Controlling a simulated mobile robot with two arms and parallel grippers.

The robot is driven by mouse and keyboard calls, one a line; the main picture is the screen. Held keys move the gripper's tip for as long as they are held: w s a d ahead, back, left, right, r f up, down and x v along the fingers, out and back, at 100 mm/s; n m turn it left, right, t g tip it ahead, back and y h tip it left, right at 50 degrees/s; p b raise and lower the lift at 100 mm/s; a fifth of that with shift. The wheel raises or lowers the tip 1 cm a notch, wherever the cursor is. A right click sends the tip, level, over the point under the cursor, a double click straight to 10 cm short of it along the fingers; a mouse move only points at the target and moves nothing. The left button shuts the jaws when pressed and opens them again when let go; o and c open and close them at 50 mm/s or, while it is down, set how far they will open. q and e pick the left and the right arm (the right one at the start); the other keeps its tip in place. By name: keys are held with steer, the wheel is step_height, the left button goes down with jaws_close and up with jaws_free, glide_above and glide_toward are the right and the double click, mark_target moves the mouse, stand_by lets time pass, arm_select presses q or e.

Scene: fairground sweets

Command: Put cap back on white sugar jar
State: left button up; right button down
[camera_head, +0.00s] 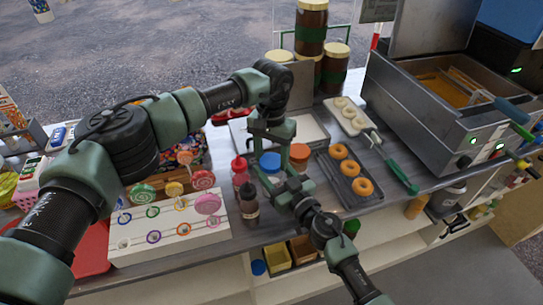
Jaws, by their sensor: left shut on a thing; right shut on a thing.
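A round blue cap (270,161) shows at the middle of the counter, directly below my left gripper (268,146). The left gripper points down and is shut on it. My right gripper (276,182) comes from the lower right and is shut just below the blue cap, around what seems to be the white sugar jar. The jar's body is almost wholly hidden behind the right gripper's fingers. I cannot tell whether the cap touches the jar's rim.
A jar with an orange-brown cap (299,152) stands close on the right. A red bottle (239,170) and a dark bottle (249,203) stand left. A lollipop stand (170,244) is lower left; a doughnut tray (340,190) and a fryer (425,115) are right.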

arm_select(q)
steer(key=o, duration=1.3)
steer(key=shift+r, duration=0.1)
